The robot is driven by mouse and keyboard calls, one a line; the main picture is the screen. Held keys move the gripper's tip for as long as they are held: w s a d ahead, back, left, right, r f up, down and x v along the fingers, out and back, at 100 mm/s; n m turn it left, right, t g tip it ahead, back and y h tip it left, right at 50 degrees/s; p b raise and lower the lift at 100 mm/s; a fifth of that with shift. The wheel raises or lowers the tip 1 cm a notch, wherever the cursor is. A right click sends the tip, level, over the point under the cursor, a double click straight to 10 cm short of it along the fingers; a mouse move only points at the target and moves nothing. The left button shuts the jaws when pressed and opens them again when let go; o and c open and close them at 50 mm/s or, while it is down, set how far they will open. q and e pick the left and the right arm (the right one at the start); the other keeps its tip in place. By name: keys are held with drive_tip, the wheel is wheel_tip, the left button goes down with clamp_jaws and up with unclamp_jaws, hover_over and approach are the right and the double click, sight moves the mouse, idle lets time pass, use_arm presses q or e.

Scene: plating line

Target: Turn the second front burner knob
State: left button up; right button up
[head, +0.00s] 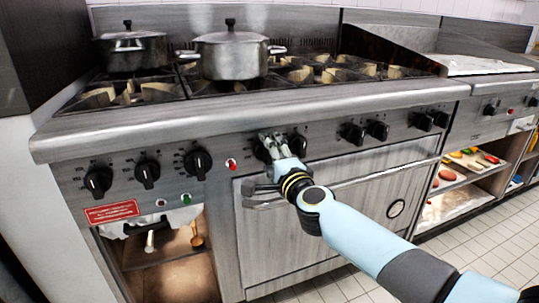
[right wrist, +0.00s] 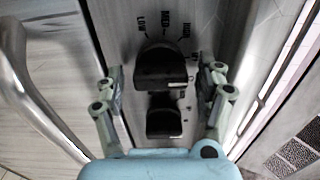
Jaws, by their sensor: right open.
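My right gripper (head: 271,142) is at the front panel of the range, in front of a pair of black knobs. In the right wrist view my right gripper (right wrist: 166,72) is open, with one finger on each side of a black knob (right wrist: 160,65) marked LOW, MED and HIGH. I cannot tell if the fingers touch it. A second black knob (right wrist: 163,123) lies closer to the palm. In the head view the left knob of this pair (head: 261,152) is partly hidden by the fingers, and the right knob (head: 298,144) shows beside them. My left gripper is out of view.
More black knobs (head: 147,173) line the panel to the left, and others (head: 353,133) to the right. An oven door handle (head: 375,174) runs below the gripper. Two lidded pots (head: 232,58) (head: 130,52) stand on the stove top. An open shelf (head: 440,213) with food is at right.

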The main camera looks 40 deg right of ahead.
drive_tip(key=v, duration=1.1)
drive_tip(key=shift+s, duration=0.25)
drive_tip(key=s+a+f+n+g+y, duration=0.1)
drive_tip(key=s+f+n+g, duration=0.4)
drive_tip(key=f, duration=0.6)
drive_tip(key=s+a+f+n+y+p, duration=0.1)
drive_tip(key=s+f+n, duration=0.1)
drive_tip(key=s+f, duration=0.7)
drive_tip(key=s+a+f+n+g+y, duration=0.1)
drive_tip(key=s+f+n+g, duration=0.3)
drive_tip(key=f, duration=0.9)
drive_tip(key=s+f+n+g, duration=0.2)
drive_tip(key=s+f+n, duration=0.1)
drive_tip(key=s, duration=0.6)
drive_tip(key=s+f+n+g, duration=0.3)
drive_tip(key=s+f, duration=0.2)
drive_tip(key=s, duration=0.5)
drive_tip(key=s+f+n+g, duration=0.3)
drive_tip(key=s+f+n, duration=0.1)
drive_tip(key=s, duration=0.6)
drive_tip(key=shift+s, duration=0.2)
